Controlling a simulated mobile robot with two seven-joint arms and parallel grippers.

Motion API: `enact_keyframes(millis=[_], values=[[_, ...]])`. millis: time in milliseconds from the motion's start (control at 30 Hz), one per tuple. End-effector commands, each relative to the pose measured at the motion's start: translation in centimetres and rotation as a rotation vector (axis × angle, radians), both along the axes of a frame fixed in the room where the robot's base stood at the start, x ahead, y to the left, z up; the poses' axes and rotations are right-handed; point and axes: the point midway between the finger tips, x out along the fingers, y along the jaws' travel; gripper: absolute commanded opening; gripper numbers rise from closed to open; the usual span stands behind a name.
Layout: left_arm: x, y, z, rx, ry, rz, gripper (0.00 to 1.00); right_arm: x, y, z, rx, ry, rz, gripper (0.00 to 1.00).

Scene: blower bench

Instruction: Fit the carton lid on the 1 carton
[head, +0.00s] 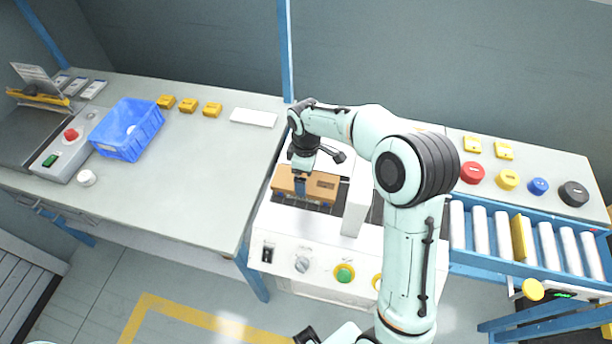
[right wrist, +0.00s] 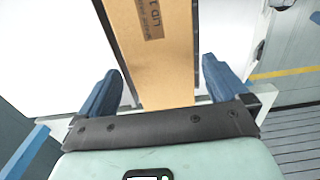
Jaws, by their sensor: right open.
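A brown cardboard piece (head: 322,187) lies on the white machine in the head view. Its printed label, reading LID 1, shows in the right wrist view (right wrist: 165,70), so it is the carton lid. I cannot tell whether a carton lies under the lid.
The white machine (head: 300,238) has a knob and buttons on its front and a white upright (head: 357,200) right of the lid. A roller conveyor (head: 480,232) carries a yellow piece (head: 521,240). A blue crate (head: 125,130) stands on the left bench, whose front middle is clear.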

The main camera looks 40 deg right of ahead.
Motion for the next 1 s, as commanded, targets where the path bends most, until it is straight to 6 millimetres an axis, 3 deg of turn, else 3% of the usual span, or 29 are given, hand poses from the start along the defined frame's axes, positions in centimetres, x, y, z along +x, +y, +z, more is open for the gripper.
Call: enact_keyframes(millis=[200, 433, 600, 1000], values=[[0.5, 0.0, 0.8, -0.001, -0.005, 0.0, 0.32, 0.1, 0.0, 5.2, 0.0, -0.006, 0.0, 1.0], [0.8, 0.0, 1.4, 0.0, -0.01, 0.0, 0.32, 0.1, 0.0, 9.1, 0.0, -0.004, 0.0, 1.0], [1.0, 0.0, 1.5, 0.001, -0.011, 0.0, 0.32, 0.0, 0.0, 10.1, 0.0, -0.002, 0.0, 1.0], [0.9, 0.0, 1.5, 0.0, -0.01, 0.0, 0.32, 0.0, 0.0, 10.2, 0.0, 0.0, 0.0, 1.0]])
